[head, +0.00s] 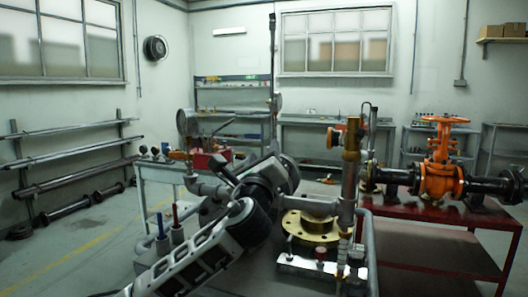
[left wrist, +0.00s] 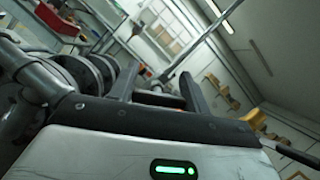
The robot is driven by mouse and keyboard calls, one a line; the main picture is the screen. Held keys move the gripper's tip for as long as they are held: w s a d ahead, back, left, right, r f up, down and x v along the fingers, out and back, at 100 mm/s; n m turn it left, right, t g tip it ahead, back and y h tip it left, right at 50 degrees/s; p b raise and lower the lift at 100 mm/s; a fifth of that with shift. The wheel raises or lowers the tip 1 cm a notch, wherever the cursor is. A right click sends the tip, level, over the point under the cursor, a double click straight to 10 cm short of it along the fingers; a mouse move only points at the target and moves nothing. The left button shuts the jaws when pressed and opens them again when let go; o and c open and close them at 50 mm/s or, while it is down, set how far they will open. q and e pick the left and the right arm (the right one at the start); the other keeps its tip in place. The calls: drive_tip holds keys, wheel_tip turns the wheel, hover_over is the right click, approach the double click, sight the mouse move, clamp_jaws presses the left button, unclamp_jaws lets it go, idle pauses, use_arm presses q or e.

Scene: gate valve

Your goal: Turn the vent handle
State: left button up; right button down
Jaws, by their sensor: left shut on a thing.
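My left arm rises from the bottom left of the head view, and my left gripper (head: 272,172) is at the middle, over the pipework. Its fingertips are hidden there by its own body. In the left wrist view the two dark fingers (left wrist: 158,90) stand apart with a small reddish part between them, which I take to be the vent handle (left wrist: 157,87). The gripper is shut on it. Most of the handle is hidden, so its angle cannot be told. My right gripper is not in view.
A brass flange (head: 312,228) and an upright brass fitting (head: 350,165) stand right of my left gripper. An orange gate valve (head: 441,178) sits on a red bench (head: 440,213) at the right. Blue- and red-topped posts stand close to my left arm. Open floor lies at the left.

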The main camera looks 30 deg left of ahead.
use_arm(q)
drive_tip(key=shift+a+f+n+g+y+p, duration=0.15)
drive_tip(key=shift+n+g+p, duration=0.75)
drive_tip(key=shift+n, duration=1.05)
drive_tip(key=shift+f+n+g+y+p, duration=0.1)
drive_tip(key=shift+n+g+y+p, duration=0.15)
drive_tip(key=shift+n+g+p, duration=1.25)
drive_tip(key=shift+a+f+n+y+p, duration=0.15)
drive_tip(key=shift+n+p, duration=0.5)
drive_tip(key=shift+n, duration=1.8)
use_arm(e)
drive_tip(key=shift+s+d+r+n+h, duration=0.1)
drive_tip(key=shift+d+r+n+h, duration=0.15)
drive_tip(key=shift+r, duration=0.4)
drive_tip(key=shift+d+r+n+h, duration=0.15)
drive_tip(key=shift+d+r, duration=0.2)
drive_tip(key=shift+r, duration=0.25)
use_arm(q)
drive_tip(key=shift+d, duration=0.1)
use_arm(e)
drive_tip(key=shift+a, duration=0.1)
use_arm(q)
drive_tip(key=o, duration=1)
drive_tip(key=shift+c, duration=0.2)
drive_tip(key=shift+s, duration=0.1)
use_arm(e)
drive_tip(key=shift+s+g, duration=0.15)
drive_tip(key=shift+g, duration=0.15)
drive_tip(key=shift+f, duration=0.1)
